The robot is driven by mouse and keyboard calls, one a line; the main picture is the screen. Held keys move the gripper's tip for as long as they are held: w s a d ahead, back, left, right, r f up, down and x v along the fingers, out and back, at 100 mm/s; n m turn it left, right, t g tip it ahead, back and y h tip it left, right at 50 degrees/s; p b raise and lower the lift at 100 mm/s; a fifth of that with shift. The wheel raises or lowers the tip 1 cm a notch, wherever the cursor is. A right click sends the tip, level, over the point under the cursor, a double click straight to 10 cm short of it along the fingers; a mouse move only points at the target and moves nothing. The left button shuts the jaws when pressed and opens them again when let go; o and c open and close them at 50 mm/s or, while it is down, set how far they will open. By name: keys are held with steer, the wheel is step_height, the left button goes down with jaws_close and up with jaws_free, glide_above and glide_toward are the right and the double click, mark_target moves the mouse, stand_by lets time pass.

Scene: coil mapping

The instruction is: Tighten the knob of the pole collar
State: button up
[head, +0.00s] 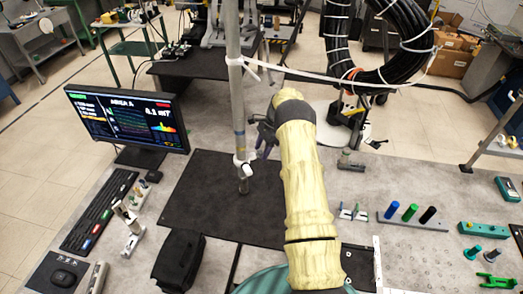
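A grey metal pole (237,110) stands upright on a black mat (190,205). A white collar (242,163) sits around the pole low down, above the mat; a small knob seems to stick out on its right side, too small to tell clearly. A second clamp (236,62) sits higher on the pole, with a pale rod running right from it. My arm, in a yellowish cover, reaches up from the bottom. My dark gripper (264,138) is just right of the pole, a little above the low collar. The arm partly hides it, and its fingers are unclear.
A monitor (128,120) and keyboard (100,210) stand at left, with a black pouch (180,262) in front. A large black cable coil (400,45) hangs at upper right. Coloured cylinders and small tools lie on the table at right. The mat around the pole is mostly clear.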

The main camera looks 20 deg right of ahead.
stand_by(0.3)
steer(key=s+b+v, duration=0.1)
steer(key=b+v, duration=0.1)
steer(key=v, duration=1.5)
steer(key=shift+w+b, duration=0.35)
steer(key=shift+w, duration=0.1)
steer(key=shift+w+r, duration=0.1)
